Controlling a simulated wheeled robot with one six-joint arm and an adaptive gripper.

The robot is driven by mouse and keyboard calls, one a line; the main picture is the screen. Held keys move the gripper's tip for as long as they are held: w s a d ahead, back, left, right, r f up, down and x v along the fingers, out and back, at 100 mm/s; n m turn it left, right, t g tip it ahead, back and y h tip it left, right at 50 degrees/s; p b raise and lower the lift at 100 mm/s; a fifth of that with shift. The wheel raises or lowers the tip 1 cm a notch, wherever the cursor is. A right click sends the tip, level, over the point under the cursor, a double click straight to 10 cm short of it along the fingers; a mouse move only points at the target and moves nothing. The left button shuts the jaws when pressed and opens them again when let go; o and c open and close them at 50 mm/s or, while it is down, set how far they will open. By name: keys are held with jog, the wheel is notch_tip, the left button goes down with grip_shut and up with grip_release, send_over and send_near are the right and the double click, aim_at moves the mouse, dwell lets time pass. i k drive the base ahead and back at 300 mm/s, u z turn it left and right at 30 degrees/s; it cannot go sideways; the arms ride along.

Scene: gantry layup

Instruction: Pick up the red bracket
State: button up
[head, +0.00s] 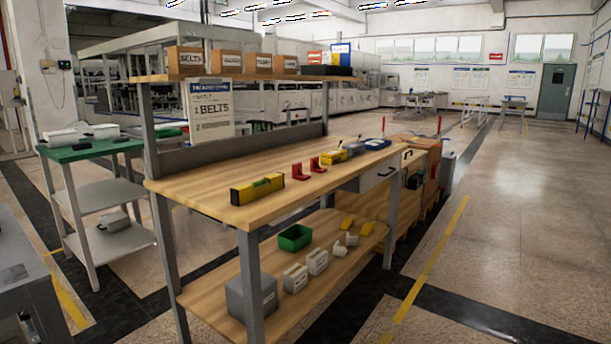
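Two red brackets stand close together on the wooden workbench (232,206), near the middle of its top. The left red bracket (299,173) and the right red bracket (317,164) look alike, each with an upright part and a foot. My gripper is not in view, and nothing touches the brackets.
The lower shelf holds a green bin (295,238) and grey boxes. A green-topped cart (75,152) stands left. The floor (500,215) at right is open.

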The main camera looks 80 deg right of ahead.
aim_at(297, 174)
jog(key=k, duration=0.2)
jog(key=u, duration=1.5)
jog(key=i, duration=0.7)
jog(key=z, duration=4.6)
jog(key=i, duration=0.55)
jog(key=z, duration=1.9)
